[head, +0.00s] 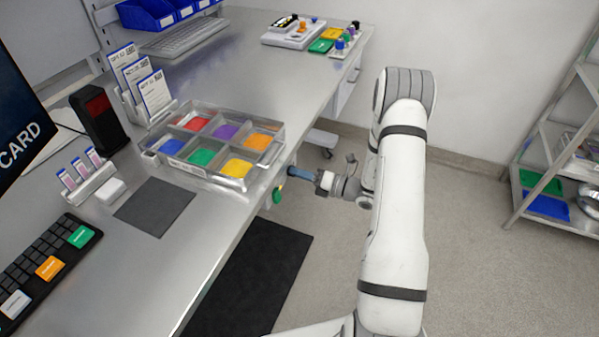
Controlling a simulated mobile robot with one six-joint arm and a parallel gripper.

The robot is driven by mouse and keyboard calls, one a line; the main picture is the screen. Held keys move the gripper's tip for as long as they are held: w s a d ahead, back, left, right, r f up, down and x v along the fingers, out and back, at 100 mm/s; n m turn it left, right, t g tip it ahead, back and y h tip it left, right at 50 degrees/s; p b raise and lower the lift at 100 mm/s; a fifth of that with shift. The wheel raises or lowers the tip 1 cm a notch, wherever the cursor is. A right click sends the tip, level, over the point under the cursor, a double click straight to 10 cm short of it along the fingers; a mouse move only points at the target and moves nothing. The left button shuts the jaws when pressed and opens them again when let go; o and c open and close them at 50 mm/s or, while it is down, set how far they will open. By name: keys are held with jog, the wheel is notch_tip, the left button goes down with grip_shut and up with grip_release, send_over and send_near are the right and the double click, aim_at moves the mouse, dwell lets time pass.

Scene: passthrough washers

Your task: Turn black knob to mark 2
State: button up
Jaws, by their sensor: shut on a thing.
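My gripper (291,171) is at the right edge of the steel table, beside the coloured tray. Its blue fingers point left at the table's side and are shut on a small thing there. That thing fits the black knob, but the fingers mostly hide it. No mark or number can be read at this size. A green knob (277,195) with a yellowish part sits on the same table edge, just left of and below my gripper.
A tray (182,170) with several coloured compartments stands near the edge by my gripper. A keyboard, card holders and a dark mat lie on the table (205,210). A shelf rack (537,145) stands at right; the floor between is clear.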

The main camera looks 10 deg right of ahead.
jog(key=shift+w+d, duration=0.1)
jog(key=shift+d, duration=0.05)
jog(key=o, duration=1)
jog(key=b+v, duration=0.1)
jog(key=v, duration=0.6)
jog(key=shift+s+d, duration=0.25)
jog(key=shift+s, duration=0.05)
